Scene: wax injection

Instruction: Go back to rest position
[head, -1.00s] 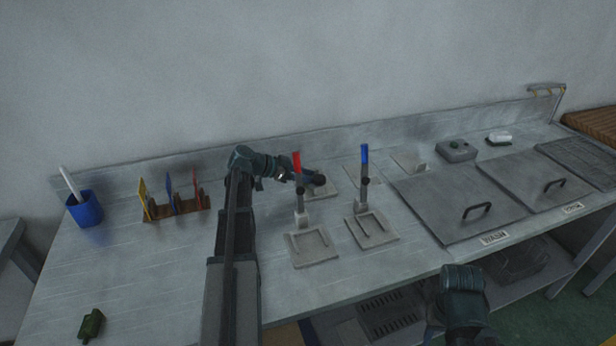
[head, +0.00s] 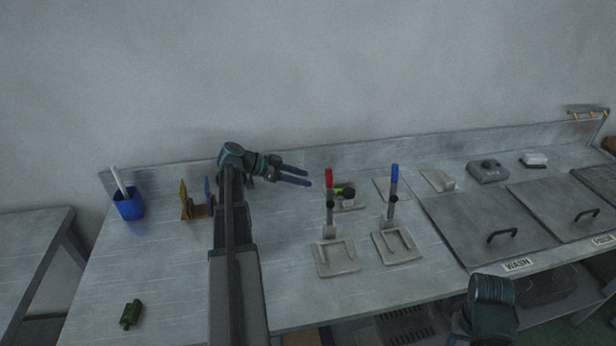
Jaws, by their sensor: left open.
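My left arm reaches up from the bottom over the metal bench. My left gripper (head: 297,176) is open and empty, its fingers pointing right, near the back edge of the bench. It is left of the red-topped stand (head: 328,205) and apart from it. A second stand with a blue top (head: 393,195) is further right. My right arm (head: 492,305) shows at the bottom right by the front edge of the bench. Its gripper cannot be seen.
A blue cup with a white stick (head: 129,207) and a wooden rack (head: 196,208), partly hidden by my arm, are at left. A green object (head: 131,313) lies at front left. Lidded metal tanks (head: 484,229) fill the right.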

